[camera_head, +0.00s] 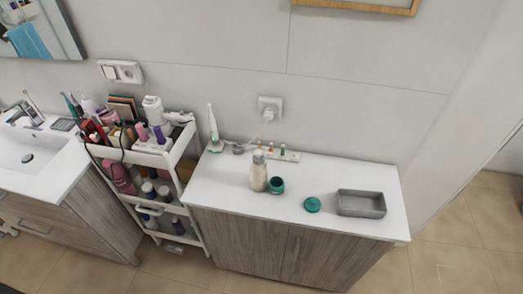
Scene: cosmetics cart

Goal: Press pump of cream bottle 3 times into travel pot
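A cream-coloured pump bottle (258,174) stands upright on the white counter, with a greyish pump top. Just right of it is a small open teal pot (276,185), close beside the bottle; I cannot tell if they touch. A teal round lid (312,204) lies apart on the counter to the right of the pot. Neither of my grippers shows in the head view.
A grey tray (361,204) sits on the white counter (225,188) at the right. An electric toothbrush (213,130) and a holder with small bottles (276,153) stand along the wall. A crowded white cart (150,155) is left. The counter's front is clear.

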